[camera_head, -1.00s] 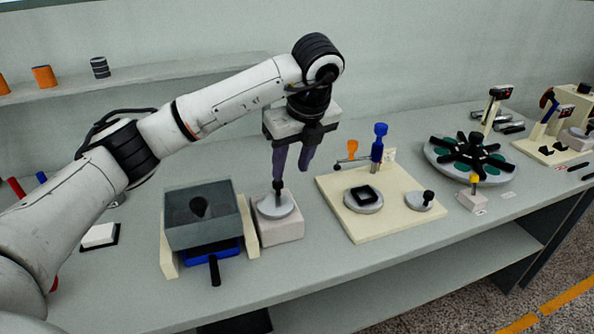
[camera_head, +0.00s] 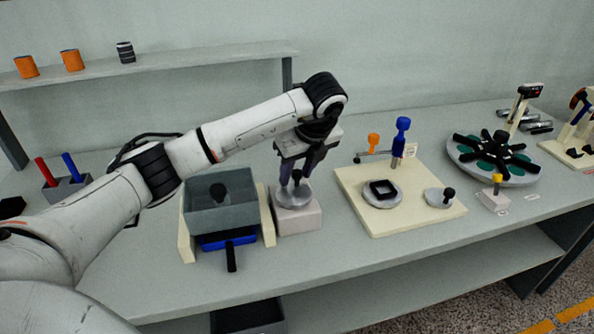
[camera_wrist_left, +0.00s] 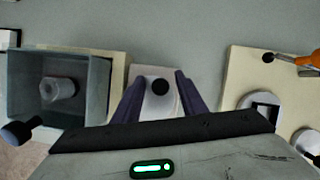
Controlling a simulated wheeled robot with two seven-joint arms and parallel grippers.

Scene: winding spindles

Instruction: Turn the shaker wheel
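The shaker wheel is a silver disc (camera_head: 294,197) with an upright black knob (camera_head: 297,175), set on a white block (camera_head: 299,219) beside the shaker's grey box (camera_head: 222,215). My left gripper (camera_head: 299,178) points down over the wheel, with its dark purple fingers near the knob in the head view. In the left wrist view, the fingers (camera_wrist_left: 159,95) are apart, and the round knob top (camera_wrist_left: 160,87) shows between them with gaps on both sides. Contact is not visible. The fingers and hand hide part of the wheel. My right gripper is not in view.
A cream board (camera_head: 400,221) with discs and a blue-topped post (camera_head: 401,140) stands to the right. A round carousel (camera_head: 490,175) is farther right. Bare bench lies in front.

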